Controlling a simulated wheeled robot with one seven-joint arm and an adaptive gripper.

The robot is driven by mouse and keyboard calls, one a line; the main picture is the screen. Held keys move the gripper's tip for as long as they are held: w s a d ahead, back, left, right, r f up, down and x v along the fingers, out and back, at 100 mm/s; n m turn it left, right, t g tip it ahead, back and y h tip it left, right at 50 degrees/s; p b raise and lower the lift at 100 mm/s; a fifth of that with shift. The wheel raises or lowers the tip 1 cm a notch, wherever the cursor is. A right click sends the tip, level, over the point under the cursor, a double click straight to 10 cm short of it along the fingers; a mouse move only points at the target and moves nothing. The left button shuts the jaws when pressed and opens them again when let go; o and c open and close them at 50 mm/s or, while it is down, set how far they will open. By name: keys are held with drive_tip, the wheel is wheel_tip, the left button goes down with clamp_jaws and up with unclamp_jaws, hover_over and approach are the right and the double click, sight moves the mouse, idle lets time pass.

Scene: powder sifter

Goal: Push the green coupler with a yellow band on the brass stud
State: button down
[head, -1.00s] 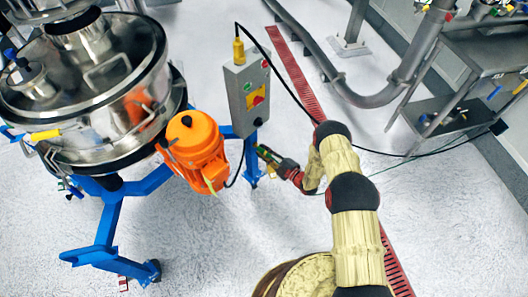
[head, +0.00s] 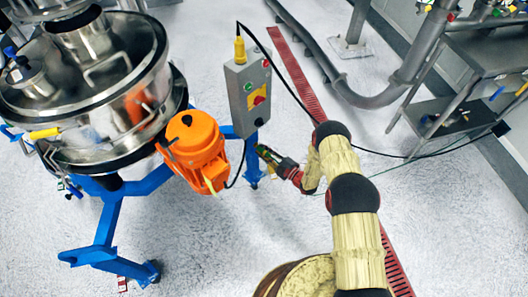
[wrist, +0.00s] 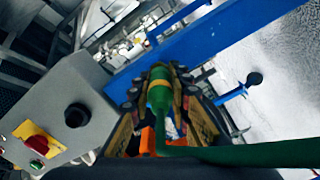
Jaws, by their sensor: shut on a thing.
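The green coupler with a yellow band (wrist: 159,96) is held between the fingers of my gripper (wrist: 160,90) in the wrist view. It points up the picture, toward the blue frame. A green hose (wrist: 245,155) runs from its lower end to the right. In the head view my gripper (head: 268,156) is small and sits just right of the control box post, with a bit of green at its tip. I cannot make out the brass stud clearly in either view, so I cannot tell whether the coupler touches it.
The grey control box (head: 247,92) stands close left of my gripper; it also fills the left of the wrist view (wrist: 62,105). A blue frame beam (wrist: 230,35) crosses ahead. The orange motor (head: 193,148) is further left.

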drive_tip(key=shift+w+a, duration=0.3)
drive_tip(key=c, duration=1.7)
unclamp_jaws()
drive_tip(key=shift+o, duration=0.6)
drive_tip(key=shift+s+d, duration=0.1)
drive_tip(key=v, duration=1.1)
drive_tip(key=shift+s+d, duration=0.25)
drive_tip(key=shift+d, duration=0.05)
